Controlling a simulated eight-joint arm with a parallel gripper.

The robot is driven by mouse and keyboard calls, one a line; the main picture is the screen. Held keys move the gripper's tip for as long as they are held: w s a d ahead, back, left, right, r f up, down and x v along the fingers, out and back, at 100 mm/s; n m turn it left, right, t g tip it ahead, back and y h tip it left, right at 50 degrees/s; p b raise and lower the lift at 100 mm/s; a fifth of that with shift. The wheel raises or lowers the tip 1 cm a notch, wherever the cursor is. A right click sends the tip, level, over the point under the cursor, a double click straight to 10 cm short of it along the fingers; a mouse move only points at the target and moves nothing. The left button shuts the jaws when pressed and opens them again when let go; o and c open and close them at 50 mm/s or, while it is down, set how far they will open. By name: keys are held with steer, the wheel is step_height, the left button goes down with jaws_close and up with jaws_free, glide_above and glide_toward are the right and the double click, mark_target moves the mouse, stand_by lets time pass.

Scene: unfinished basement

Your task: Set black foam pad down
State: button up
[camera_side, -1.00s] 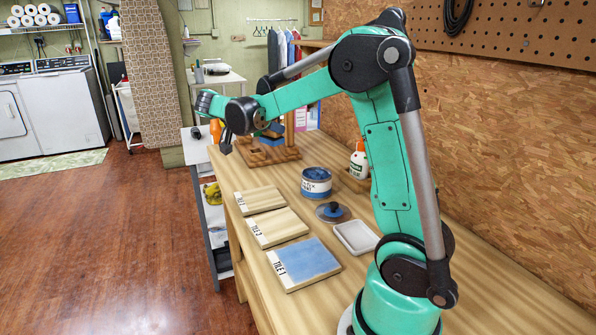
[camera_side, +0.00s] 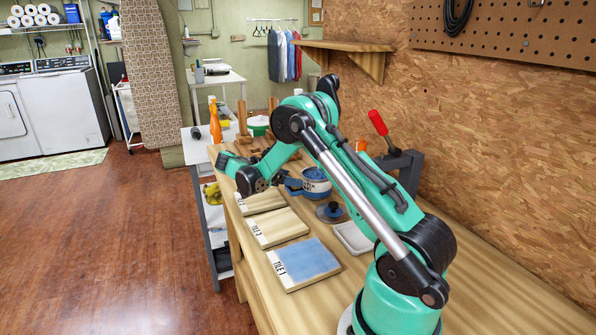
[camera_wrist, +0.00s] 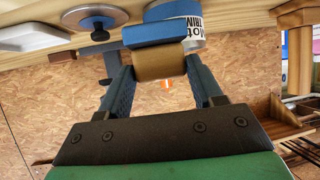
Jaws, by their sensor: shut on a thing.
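My gripper (camera_wrist: 163,90) is shut on a small tan block with a blue layer, which I take for the foam pad (camera_wrist: 160,64). Its visible face is blue, and no black shows on it. In the side view my gripper (camera_side: 284,181) holds the pad (camera_side: 293,187) at the left of the blue paint can (camera_side: 316,183). In the wrist view the pad overlaps the can (camera_wrist: 192,27); I cannot tell if they touch. The pad appears raised, its underside clearance unclear.
Tile 1 (camera_side: 304,263) has a blue face; tile 3 (camera_side: 277,228) and the tile behind (camera_side: 261,201) are bare wood. A dark disc with a blue centre (camera_side: 332,211) and a white tray (camera_side: 354,237) lie right of them. A red-handled clamp (camera_side: 378,123) stands beyond.

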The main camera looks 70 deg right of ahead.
mark_target(288, 192)
steer(key=shift+f, duration=2.1)
steer(key=o, duration=1.3)
steer(key=shift+f, duration=0.1)
steer(key=shift+o, duration=0.2)
